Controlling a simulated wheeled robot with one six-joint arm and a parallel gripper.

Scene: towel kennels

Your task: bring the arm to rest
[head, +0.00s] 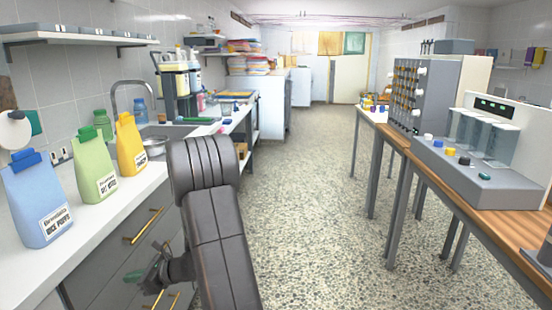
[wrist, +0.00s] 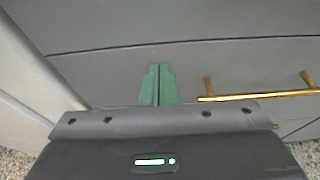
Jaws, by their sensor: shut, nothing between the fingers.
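My arm (head: 210,215) rises in the middle of the head view, folded over and standing over the floor beside the left counter. My gripper (head: 134,275) shows at the lower left of the head view, in front of the grey drawer fronts. In the wrist view its two green fingers (wrist: 158,84) lie side by side, shut, with nothing between them. Behind them are a grey drawer front and a brass handle (wrist: 255,96) to the right.
The left counter (head: 150,190) bears blue, green and yellow bags and a sink (head: 170,131). A wooden table (head: 445,180) with machines stands on the right. The speckled floor (head: 300,200) between them is clear towards the far door.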

